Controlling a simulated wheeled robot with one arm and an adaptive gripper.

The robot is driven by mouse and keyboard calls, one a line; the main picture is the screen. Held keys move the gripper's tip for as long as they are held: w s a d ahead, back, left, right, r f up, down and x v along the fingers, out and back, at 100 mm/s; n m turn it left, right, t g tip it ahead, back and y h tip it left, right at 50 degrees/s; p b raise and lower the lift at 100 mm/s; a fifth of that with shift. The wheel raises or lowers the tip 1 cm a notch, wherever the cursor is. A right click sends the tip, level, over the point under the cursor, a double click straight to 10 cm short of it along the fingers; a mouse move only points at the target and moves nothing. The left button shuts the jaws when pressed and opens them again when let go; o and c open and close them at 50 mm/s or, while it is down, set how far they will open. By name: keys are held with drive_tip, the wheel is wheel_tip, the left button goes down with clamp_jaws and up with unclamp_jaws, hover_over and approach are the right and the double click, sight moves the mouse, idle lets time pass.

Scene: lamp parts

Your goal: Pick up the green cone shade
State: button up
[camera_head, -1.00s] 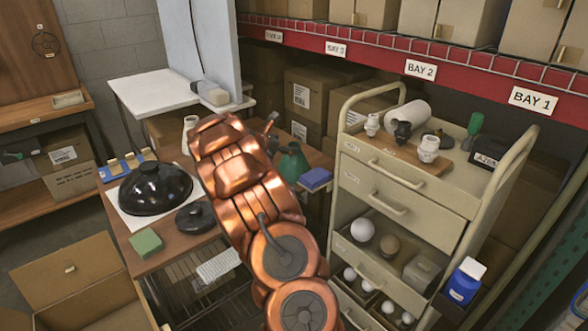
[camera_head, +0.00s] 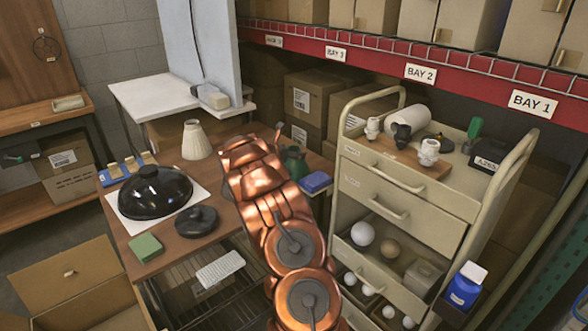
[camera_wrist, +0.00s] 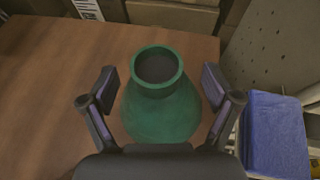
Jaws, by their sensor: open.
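The green cone shade (camera_wrist: 160,112) stands upright on the brown table, its round open neck facing up. In the wrist view it is between the two fingers of my gripper (camera_wrist: 160,92), which are spread wide with a gap on each side. In the head view only part of the green shade (camera_head: 295,163) shows, to the right of my copper arm. The arm hides most of my gripper there. My gripper is open and holds nothing.
A blue box (camera_wrist: 275,135) lies close to the right of the shade. A cream pleated shade (camera_head: 196,140), a black dome (camera_head: 155,190) and a green block (camera_head: 146,246) are on the table (camera_wrist: 50,100). A drawer cart (camera_head: 400,205) stands at right.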

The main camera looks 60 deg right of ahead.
drive_tip(key=shift+p+x, duration=0.3)
drive_tip(key=shift+x, duration=1.85)
drive_tip(key=shift+w, duration=0.15)
clamp_jaws()
